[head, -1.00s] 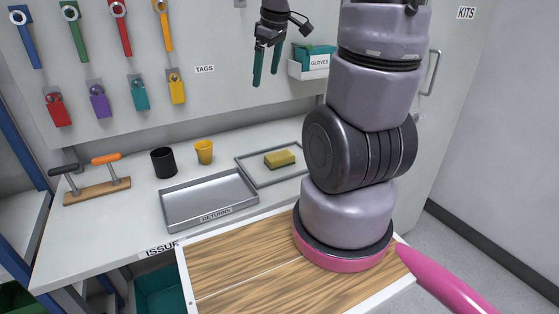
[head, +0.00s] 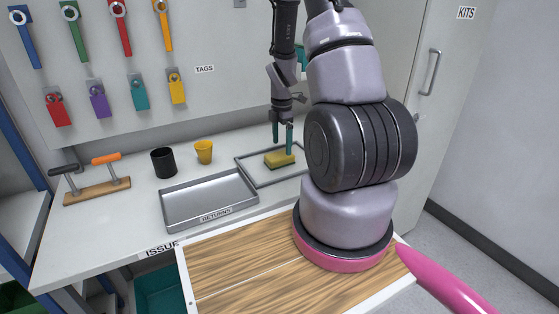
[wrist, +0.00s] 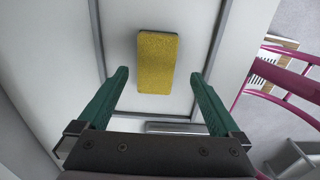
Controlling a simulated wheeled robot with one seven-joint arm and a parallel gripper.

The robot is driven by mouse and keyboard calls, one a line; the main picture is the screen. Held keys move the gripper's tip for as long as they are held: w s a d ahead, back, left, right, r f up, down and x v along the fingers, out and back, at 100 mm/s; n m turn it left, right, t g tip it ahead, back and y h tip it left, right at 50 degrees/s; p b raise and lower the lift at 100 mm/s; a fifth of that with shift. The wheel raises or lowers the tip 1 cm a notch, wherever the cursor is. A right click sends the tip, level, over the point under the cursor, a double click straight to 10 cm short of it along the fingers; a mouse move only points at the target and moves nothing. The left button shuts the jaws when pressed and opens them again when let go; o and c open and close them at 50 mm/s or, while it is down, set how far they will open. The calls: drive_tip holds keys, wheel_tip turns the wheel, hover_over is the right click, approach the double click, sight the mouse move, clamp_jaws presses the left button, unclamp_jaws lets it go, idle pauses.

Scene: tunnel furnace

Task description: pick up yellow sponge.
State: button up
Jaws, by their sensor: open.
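The yellow sponge (head: 279,159) lies in a shallow grey-rimmed tray (head: 252,172) on the white counter in the head view. In the wrist view the sponge (wrist: 157,62) is ahead of the fingertips, roughly centred between them and apart from both. My gripper (head: 283,138) points down, with its green fingers just above and around the sponge's place in the head view; one finger overlaps the sponge's right side in the picture. In the wrist view my gripper (wrist: 160,75) is open with nothing between its fingers.
The grey RETURNS tray (head: 211,222) stands empty to the left. A yellow cup (head: 204,152) and a black cup (head: 163,162) stand behind it. A tool board (head: 220,100) with hanging tags rises behind the counter. The wooden surface in front (head: 235,268) is clear.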

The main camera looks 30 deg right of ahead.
sight(279, 155)
drive_tip(key=f, duration=0.6)
drive_tip(key=shift+w+a, duration=0.3)
drive_tip(key=shift+r, duration=0.1)
drive_tip(key=c, duration=1.4)
wheel_tip(279, 155, up, 10)
